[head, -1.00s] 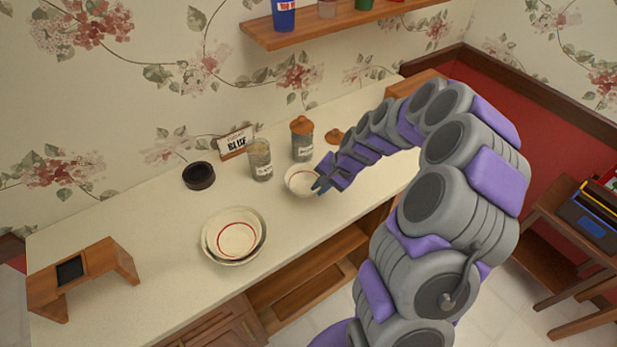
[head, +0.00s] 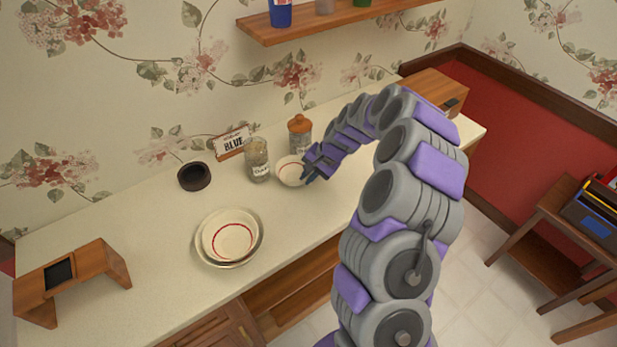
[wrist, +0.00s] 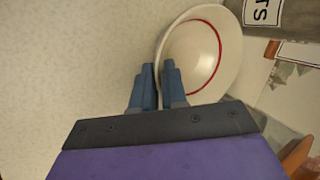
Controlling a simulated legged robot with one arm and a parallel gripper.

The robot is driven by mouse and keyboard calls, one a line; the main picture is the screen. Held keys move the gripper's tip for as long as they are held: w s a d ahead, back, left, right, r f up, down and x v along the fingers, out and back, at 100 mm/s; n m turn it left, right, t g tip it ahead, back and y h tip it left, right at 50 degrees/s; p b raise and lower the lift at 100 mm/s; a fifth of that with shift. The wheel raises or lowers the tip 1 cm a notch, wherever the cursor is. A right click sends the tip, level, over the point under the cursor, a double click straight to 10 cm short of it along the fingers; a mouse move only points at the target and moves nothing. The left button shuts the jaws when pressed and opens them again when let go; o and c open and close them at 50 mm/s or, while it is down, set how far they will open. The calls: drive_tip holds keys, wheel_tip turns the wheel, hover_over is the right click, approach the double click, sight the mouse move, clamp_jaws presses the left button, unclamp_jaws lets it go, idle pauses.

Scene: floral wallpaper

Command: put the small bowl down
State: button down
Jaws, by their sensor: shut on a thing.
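The small bowl (head: 290,171) is cream with a red ring inside. It is at or just above the counter, in front of the jars; I cannot tell whether it touches the surface. My gripper (head: 307,177) is shut on its near right rim. In the wrist view, the small bowl (wrist: 204,52) lies beyond the fingers of my gripper (wrist: 158,72), with its rim between the fingertips. The bowl looks about level in the head view.
Stacked bowls (head: 204,250) sit on the counter (head: 130,225) to the left. A jar (head: 257,160) and an orange-lidded jar (head: 300,137) stand close behind the small bowl. A dark round dish (head: 194,177), a sign (head: 232,143) and a wooden stand (head: 105,259) are further left.

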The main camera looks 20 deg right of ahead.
drive_tip(key=c, duration=1.2)
unclamp_jaws()
drive_tip(key=shift+o, duration=0.2)
drive_tip(key=p+v, duration=0.3)
drive_tip(key=v, duration=0.9)
drive_tip(key=shift+r, duration=0.15)
